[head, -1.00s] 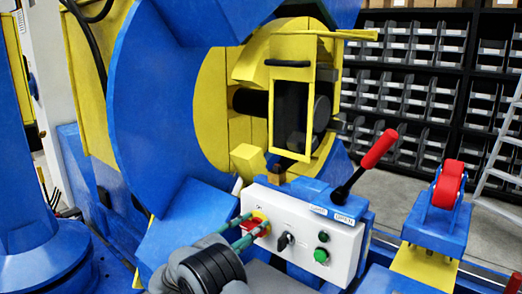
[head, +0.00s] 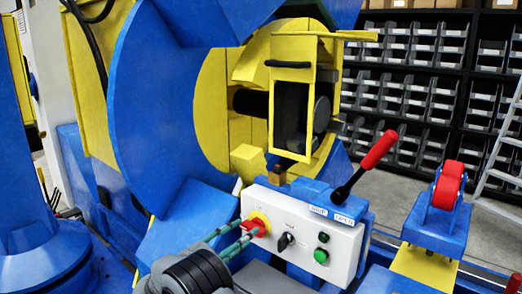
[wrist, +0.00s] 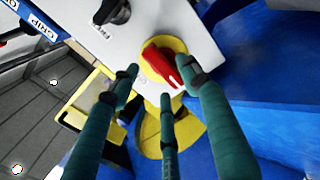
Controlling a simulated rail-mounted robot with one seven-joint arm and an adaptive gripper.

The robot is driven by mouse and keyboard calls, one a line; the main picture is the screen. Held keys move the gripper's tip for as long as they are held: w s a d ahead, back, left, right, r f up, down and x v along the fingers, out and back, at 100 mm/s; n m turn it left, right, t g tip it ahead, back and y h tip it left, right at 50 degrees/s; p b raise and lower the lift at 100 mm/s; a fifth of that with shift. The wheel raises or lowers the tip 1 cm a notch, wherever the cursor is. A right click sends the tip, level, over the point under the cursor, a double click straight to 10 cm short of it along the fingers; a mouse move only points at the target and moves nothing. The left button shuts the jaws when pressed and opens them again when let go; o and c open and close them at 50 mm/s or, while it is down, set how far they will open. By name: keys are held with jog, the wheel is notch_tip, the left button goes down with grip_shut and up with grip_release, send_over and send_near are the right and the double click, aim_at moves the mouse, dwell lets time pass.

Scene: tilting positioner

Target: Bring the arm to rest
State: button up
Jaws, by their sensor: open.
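My gripper (head: 243,232) is at the lower middle of the head view, in front of the left end of the white control box (head: 345,240). Its teal fingers are apart and empty. A red rotary knob (head: 254,226) on a yellow round plate (head: 260,216) lies just beyond the fingertips. In the wrist view the red knob (wrist: 160,66) shows between and ahead of the spread fingers (wrist: 157,82). I cannot tell for sure whether a fingertip touches it. A black selector knob (head: 285,241) sits to its right in the head view.
A black lever with a red grip (head: 379,149) rises behind the box. Green buttons (head: 321,256) are on its face. A large yellow disc (head: 212,110) with a frame stands behind. A red roller (head: 447,187) on a blue stand is at right. Shelves of bins (head: 420,90) line the back.

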aim_at(253, 227)
jog(key=x, duration=0.4)
jog(key=shift+w+d+f+b, duration=0.2)
jog(key=shift+w+b, duration=0.05)
jog(key=shift+b, duration=0.05)
jog(key=shift+m+b, duration=0.4)
jog(key=shift+m, duration=0.2)
jog(key=shift+s+r+m, duration=0.1)
jog(key=shift+m, duration=0.4)
